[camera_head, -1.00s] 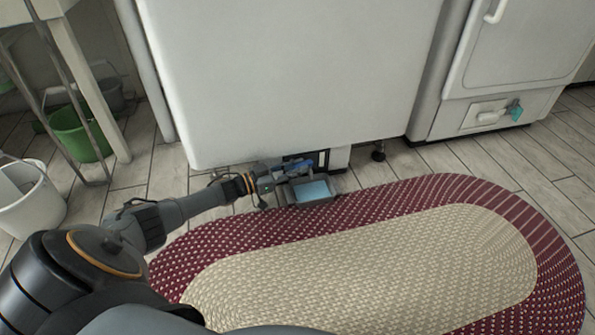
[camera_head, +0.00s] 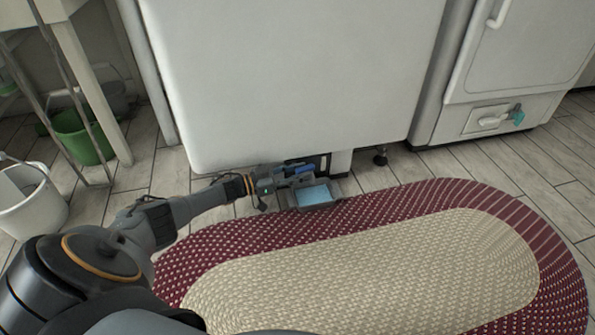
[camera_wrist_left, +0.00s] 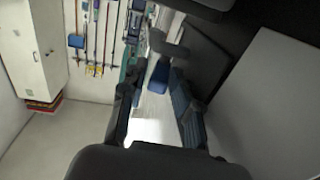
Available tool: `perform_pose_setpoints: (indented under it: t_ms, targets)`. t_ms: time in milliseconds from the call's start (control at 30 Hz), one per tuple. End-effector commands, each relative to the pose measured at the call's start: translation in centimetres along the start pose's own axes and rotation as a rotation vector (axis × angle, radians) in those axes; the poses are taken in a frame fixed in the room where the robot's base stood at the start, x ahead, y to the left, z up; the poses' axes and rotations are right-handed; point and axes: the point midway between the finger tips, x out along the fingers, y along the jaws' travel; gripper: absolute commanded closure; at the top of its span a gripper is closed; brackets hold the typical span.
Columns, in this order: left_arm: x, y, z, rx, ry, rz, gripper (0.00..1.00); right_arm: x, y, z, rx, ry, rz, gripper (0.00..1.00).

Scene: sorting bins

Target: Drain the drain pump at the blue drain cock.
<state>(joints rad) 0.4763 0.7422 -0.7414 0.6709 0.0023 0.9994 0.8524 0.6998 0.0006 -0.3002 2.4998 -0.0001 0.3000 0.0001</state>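The blue drain cock (camera_head: 302,169) shows low at the front of the white machine (camera_head: 290,80), near an opening under its lower edge. My left gripper (camera_head: 288,179) reaches in from the left, right at the cock and close above the floor. In the left wrist view its two fingers (camera_wrist_left: 157,95) stand apart, with a blue piece (camera_wrist_left: 158,76), seemingly the cock, between or just beyond their tips. A gap shows beside it, so I see no firm grip. A shallow grey tray (camera_head: 334,199) with a light blue inside sits below the cock. My right gripper is out of view.
A red and beige oval rug (camera_head: 370,260) lies in front of the machine. A second white appliance (camera_head: 520,60) stands at the right. A green bucket (camera_head: 82,140) and a white bucket (camera_head: 30,200) stand at the left. A dark machine foot (camera_head: 380,156) is right of the tray.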

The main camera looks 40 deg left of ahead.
Motion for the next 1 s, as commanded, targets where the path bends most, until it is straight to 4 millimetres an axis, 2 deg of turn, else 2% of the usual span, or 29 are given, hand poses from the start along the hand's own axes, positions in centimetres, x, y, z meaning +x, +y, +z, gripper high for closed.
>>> perform_pose_setpoints:
  t_ms: [267, 700, 1000]
  targets:
    - [-0.9, -0.6, -0.1, 0.001, -0.003, -0.015, 0.58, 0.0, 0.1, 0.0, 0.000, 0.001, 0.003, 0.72]
    - [-7.1, -0.2, 0.0, 0.001, -0.003, -0.007, 0.58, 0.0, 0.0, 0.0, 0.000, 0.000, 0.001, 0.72]
    - [-8.1, 0.0, -0.1, 0.001, 0.000, -0.002, 0.58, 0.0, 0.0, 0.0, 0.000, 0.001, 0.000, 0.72]
